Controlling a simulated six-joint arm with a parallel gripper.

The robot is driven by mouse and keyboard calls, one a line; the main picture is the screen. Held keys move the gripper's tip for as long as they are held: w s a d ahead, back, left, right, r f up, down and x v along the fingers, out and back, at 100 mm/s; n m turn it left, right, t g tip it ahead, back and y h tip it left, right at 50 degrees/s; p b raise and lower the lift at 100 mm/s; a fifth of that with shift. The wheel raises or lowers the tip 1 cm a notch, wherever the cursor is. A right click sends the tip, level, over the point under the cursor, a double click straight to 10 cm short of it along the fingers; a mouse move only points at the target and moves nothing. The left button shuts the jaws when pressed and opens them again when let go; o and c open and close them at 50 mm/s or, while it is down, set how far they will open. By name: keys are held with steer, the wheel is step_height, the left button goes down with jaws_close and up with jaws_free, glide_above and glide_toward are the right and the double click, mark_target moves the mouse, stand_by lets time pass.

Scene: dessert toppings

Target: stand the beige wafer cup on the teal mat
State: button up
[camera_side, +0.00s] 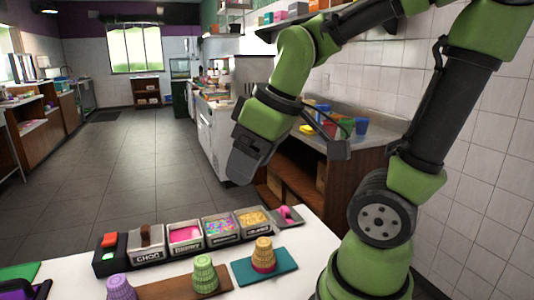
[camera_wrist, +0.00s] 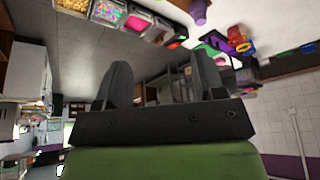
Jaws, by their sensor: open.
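The beige wafer cup (camera_side: 264,247) is on the teal mat (camera_side: 287,276) in the side view, narrow end up. A pinkish-red band shows around its lower part; I cannot tell whether this is part of the cup or another piece under it. My gripper (camera_side: 243,165) is in the air, high above the table and beyond the topping trays, well apart from the cup. In the wrist view my gripper (camera_wrist: 160,80) has its two fingers wide apart with nothing between them. The beige cup and the mat are not in the wrist view.
A green wafer cup (camera_side: 204,274) stands on a brown board (camera_side: 160,290). A purple cup (camera_side: 121,288) is left of it and also shows in the wrist view (camera_wrist: 198,12). A row of topping trays (camera_side: 185,235) lines the table's far edge. A pink scoop (camera_side: 288,214) lies beside them.

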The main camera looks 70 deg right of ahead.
steer(key=s+a+r+m+t+y, duration=0.1)
steer(key=s+a+r+m+t, duration=0.1)
steer(key=s+a+r+m, duration=0.1)
steer(key=shift+s+a+m+y, duration=0.3)
steer(key=shift+s+a+m, duration=0.3)
steer(key=shift+m, duration=0.1)
